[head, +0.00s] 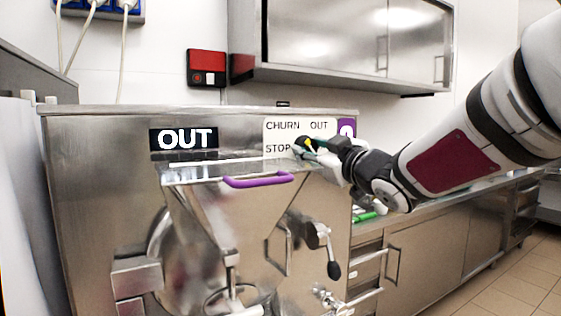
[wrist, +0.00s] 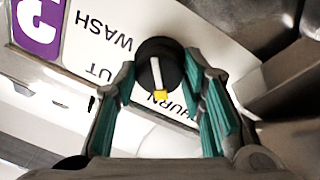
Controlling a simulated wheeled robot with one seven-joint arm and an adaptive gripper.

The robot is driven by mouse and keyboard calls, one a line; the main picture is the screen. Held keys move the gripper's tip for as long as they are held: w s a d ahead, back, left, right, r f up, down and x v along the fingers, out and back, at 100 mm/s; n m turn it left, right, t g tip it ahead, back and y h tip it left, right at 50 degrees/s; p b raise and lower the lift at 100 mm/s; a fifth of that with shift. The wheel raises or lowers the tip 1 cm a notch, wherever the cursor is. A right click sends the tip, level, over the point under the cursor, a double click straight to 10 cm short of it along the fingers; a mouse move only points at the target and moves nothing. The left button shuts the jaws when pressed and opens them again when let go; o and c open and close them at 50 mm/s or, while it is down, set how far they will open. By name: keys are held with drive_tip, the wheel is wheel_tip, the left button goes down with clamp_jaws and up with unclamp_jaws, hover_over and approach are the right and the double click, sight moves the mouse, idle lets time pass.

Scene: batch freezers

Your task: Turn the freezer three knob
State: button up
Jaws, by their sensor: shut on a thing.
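The freezer three knob (wrist: 172,55) is a round black dial with a white stripe ending in a yellow tip. In the wrist view its yellow tip points down, towards the upside-down CHURN lettering. My gripper (wrist: 159,66) has its teal-padded fingers on either side of the knob and is shut on it. In the head view my gripper (head: 316,151) is at the white label panel (head: 284,127) on the freezer front, hiding most of the knob and part of the lettering.
The steel freezer (head: 90,180) has a dark OUT display (head: 184,139), a hopper with a purple handle (head: 258,181) and a black-tipped lever (head: 333,268) below my gripper. A steel counter (head: 430,245) runs along the right. A wall cabinet (head: 325,40) hangs above.

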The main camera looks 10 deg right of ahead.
drive_tip(key=n+y+b, duration=0.1)
drive_tip(key=n+b, duration=0.2)
drive_tip(key=n, duration=0.3)
drive_tip(key=shift+f+b, duration=0.1)
drive_tip(key=shift+b, duration=0.3)
drive_tip(key=n+b, duration=0.1)
drive_tip(key=n, duration=0.1)
drive_tip(key=n+b, duration=0.1)
drive_tip(key=n, duration=0.2)
drive_tip(key=shift+g+y, duration=0.3)
drive_tip(key=shift+n, duration=0.4)
drive_tip(key=o, duration=1.2)
drive_tip(key=v, duration=1.2)
drive_tip(key=shift+w, duration=0.1)
